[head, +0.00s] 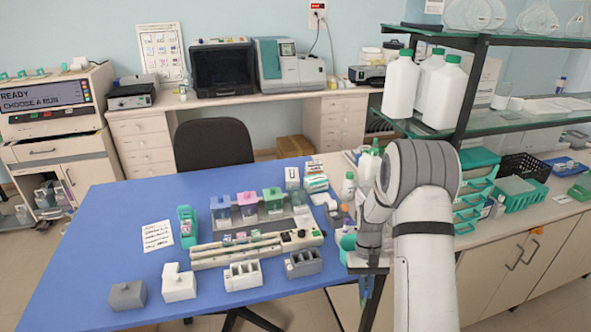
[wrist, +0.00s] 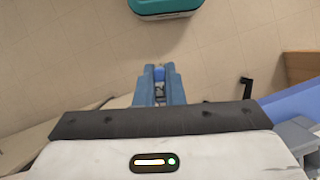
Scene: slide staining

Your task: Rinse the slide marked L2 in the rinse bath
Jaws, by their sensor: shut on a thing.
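My gripper (head: 366,290) hangs at the right edge of the blue table, its blue fingers pointing down. In the wrist view the fingers (wrist: 159,85) are shut on a small, narrow thing with a blue end (wrist: 159,74). It looks like a slide, but most of it is hidden and no mark is readable. I cannot tell which vessel is the rinse bath. A green slide holder (head: 187,227) stands left of the jars.
A cream device with knobs (head: 300,238) lies before the jars. Grey and white blocks (head: 127,295) (head: 179,282) and slotted racks (head: 242,276) (head: 304,263) line the front. A teal cup (head: 348,246) is close to my gripper. Glass shelves with white bottles (head: 401,85) rise behind my arm.

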